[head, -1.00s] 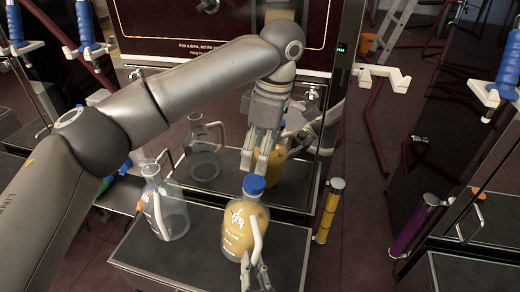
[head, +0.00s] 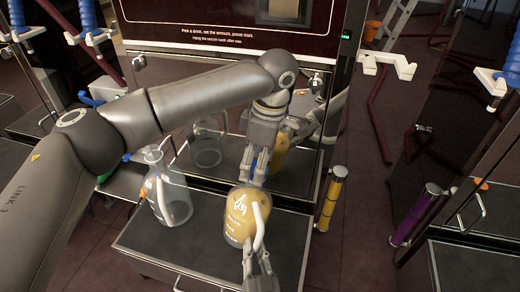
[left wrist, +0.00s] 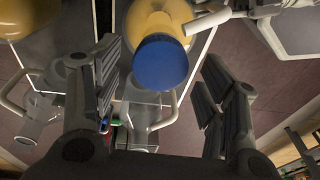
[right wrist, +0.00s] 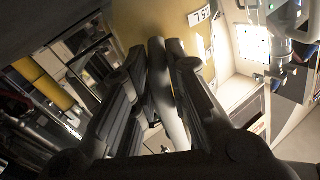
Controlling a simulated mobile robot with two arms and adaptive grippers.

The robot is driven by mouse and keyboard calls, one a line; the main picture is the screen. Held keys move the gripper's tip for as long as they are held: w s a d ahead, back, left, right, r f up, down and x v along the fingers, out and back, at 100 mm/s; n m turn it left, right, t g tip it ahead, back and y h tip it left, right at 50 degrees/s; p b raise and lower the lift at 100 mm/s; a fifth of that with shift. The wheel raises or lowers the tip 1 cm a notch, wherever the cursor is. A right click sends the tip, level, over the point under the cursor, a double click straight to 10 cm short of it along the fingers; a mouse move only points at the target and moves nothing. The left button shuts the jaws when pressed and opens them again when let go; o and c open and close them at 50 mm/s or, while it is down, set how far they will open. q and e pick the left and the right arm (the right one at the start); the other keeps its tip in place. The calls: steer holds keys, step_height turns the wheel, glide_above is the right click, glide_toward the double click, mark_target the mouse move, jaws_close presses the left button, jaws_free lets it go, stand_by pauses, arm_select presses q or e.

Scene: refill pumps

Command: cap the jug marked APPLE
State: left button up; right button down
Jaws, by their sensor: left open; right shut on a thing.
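A clear jug of yellow liquid (head: 238,222) with white lettering, too small to read surely, stands on the dark platform (head: 205,262). A blue cap (left wrist: 160,62) sits at the top of its neck; in the head view my left fingers partly hide it. My left gripper (head: 258,172) is open at the cap. In the left wrist view its fingers (left wrist: 157,66) stand on either side of the cap, with gaps. My right gripper (head: 259,262) is shut on the jug's white handle (head: 260,228); the right wrist view shows the handle (right wrist: 168,95) between the fingers.
An empty clear jug (head: 167,192) with white lettering stands to the left on the platform. The glossy dispenser panel behind mirrors both jugs and my arm. A yellow cylinder (head: 330,198) stands right of the platform. A purple one (head: 415,215) is farther right.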

arm_select(q)
steer(key=shift+f, duration=0.4)
steer(key=shift+c, duration=0.5)
